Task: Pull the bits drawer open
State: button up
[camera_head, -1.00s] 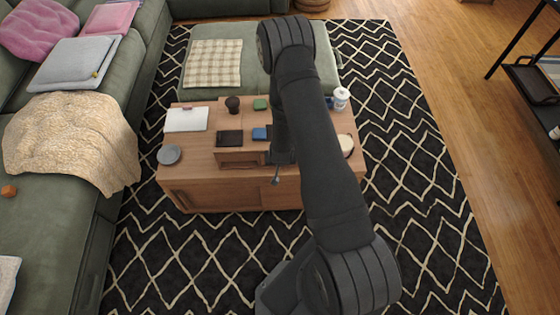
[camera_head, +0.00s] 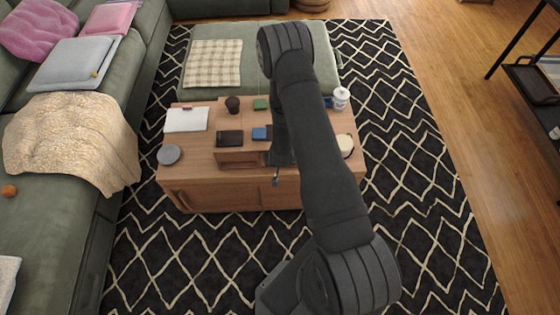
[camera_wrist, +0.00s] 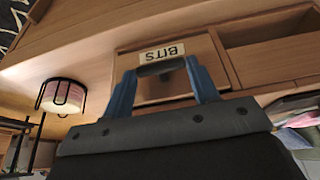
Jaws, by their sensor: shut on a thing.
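The bits drawer (camera_wrist: 165,88) shows in the wrist view as a small wooden front with a cream BITS label (camera_wrist: 162,53), upside down in that view. I cannot tell whether the drawer stands out from the table.
An open cubby (camera_wrist: 270,50) lies beside the drawer. The patterned rug (camera_head: 205,250) in front is clear.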

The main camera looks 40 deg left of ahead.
jog(key=s+d, duration=0.8)
jog(key=shift+s+d, duration=0.25)
jog(key=o, duration=1.4)
jog(key=shift+r, duration=0.1)
jog(key=v, duration=1.7)
jog(key=shift+r, duration=0.1)
